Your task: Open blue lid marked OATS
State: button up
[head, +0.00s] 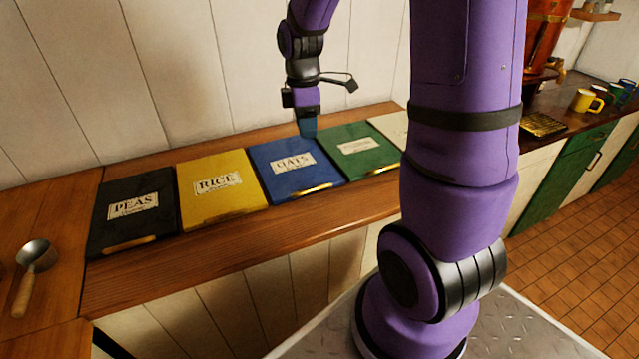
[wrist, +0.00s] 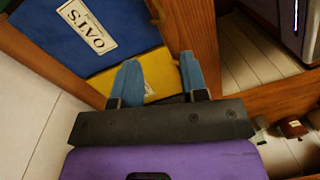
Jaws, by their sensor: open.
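The blue lid marked OATS (head: 270,170) lies flat and shut in the wooden counter, between the yellow and green lids. A brass handle (head: 312,190) runs along its front edge.
The black PEAS lid (head: 110,225), yellow RICE lid (head: 215,202), green lid (head: 365,160) and a pale lid (head: 388,122) share the counter (head: 250,232). A ladle (head: 33,262) lies at left. The white wall (head: 180,60) stands close behind. Mugs (head: 587,101) stand at far right.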

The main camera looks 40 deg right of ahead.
notch_tip(320, 180, down, 7)
jog(key=d+n+g, duration=0.1)
jog(key=d+n, duration=0.2)
send_near(317, 182)
jog(key=s+a+f, duration=0.1)
jog(key=s, duration=0.1)
jog(key=s+a+f, duration=0.1)
jog(key=f, duration=0.1)
jog(key=s+a+f, duration=0.1)
jog(key=s+f, duration=0.1)
jog(key=shift+s+a+f, duration=0.2)
jog(key=shift+s+f, duration=0.05)
jog(key=shift+s, duration=0.05)
grip_shut()
